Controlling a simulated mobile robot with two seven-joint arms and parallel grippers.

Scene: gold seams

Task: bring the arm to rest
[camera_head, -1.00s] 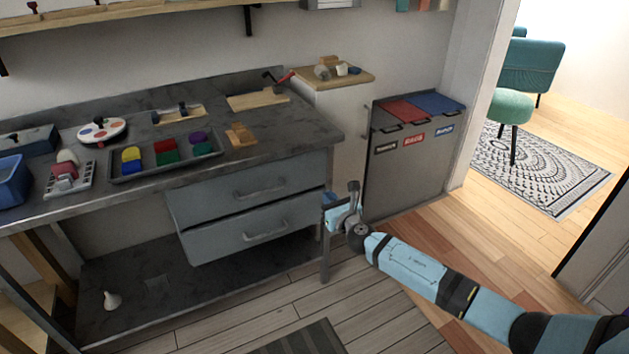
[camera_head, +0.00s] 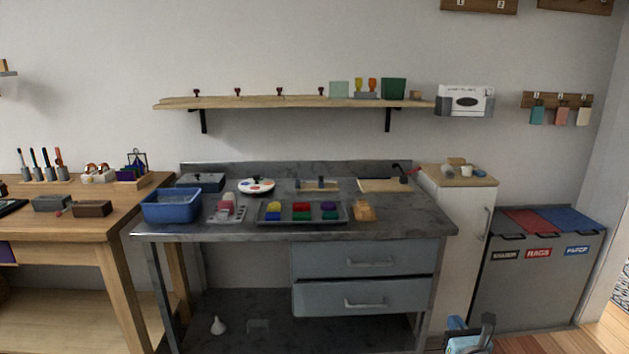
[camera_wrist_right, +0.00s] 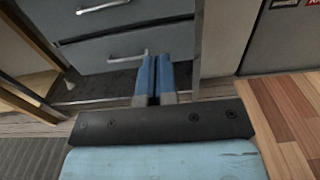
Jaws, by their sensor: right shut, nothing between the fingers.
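My right gripper (camera_head: 468,338) shows at the bottom edge in the head view, low in front of the grey bench's right end. Most of my right arm is cut off by the frame. In the right wrist view the two blue fingers (camera_wrist_right: 155,80) lie together, shut with nothing between them. They point toward the grey drawers (camera_wrist_right: 122,40) and appear apart from them. My left gripper is in neither view.
The grey bench (camera_head: 400,220) holds a blue bin (camera_head: 171,206) and a tray of coloured blocks (camera_head: 302,222). A white cabinet (camera_head: 455,240) and a lidded sorting bin (camera_head: 530,290) stand right. Wooden floor (camera_wrist_right: 290,110) is clear beside the gripper.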

